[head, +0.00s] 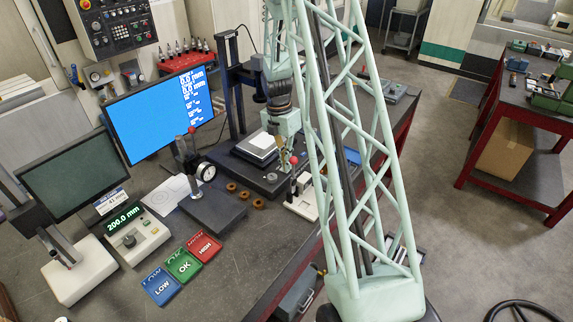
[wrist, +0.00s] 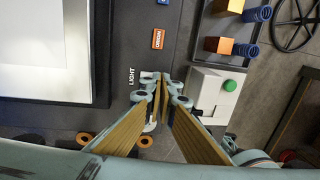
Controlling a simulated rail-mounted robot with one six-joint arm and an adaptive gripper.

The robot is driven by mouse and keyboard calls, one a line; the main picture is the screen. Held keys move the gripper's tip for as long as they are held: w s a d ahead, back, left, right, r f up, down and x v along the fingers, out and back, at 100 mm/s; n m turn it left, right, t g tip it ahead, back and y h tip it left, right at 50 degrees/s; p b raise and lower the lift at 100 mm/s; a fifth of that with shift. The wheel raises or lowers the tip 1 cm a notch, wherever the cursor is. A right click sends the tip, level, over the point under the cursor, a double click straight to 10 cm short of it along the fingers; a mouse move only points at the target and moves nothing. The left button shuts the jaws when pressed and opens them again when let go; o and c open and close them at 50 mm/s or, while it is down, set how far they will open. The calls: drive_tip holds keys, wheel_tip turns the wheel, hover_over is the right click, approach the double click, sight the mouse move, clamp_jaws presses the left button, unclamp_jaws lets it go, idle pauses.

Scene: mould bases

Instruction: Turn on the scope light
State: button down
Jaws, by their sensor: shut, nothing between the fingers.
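The measuring scope has a dark base (head: 240,165) with a pale square stage (head: 258,146), which also shows bright at the left of the wrist view (wrist: 50,45). A LIGHT label (wrist: 131,77) is printed on the dark base in the wrist view. My gripper (wrist: 161,84) is shut and empty, its fingertips just right of that label. The light control itself is mostly hidden by the fingers; a small white piece (wrist: 150,126) shows beside them. In the head view my gripper (head: 281,167) is at the right side of the scope base. I cannot tell whether it touches the control.
A white block with a green button (wrist: 229,86) stands close to the right. A blue screen (head: 160,112) stands behind, left.

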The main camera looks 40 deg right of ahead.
drive_tip(key=shift+f, duration=0.15)
drive_tip(key=shift+s+f+b, duration=0.15)
drive_tip(key=shift+f+b, duration=0.15)
drive_tip(key=shift+b, duration=0.1)
drive_tip(key=shift+w+r, duration=0.15)
drive_tip(key=shift+w, duration=0.1)
drive_tip(key=shift+w+a+r, duration=0.1)
drive_tip(key=shift+w, duration=0.35)
drive_tip(key=shift+w, duration=0.1)
drive_tip(key=shift+r+p, duration=0.15)
drive_tip(key=shift+p, duration=0.15)
drive_tip(key=shift+s+r+p, duration=0.15)
drive_tip(key=shift+r+p, duration=0.35)
drive_tip(key=shift+r, duration=0.55)
drive_tip(key=shift+s+r+p, duration=0.1)
drive_tip(key=shift+r+p, duration=0.4)
drive_tip(key=shift+r, duration=0.55)
wheel_tip(320, 180, up, 10)
drive_tip(key=s+b, duration=0.1)
drive_tip(key=shift+f+b, duration=0.25)
drive_tip(key=shift+b, duration=0.1)
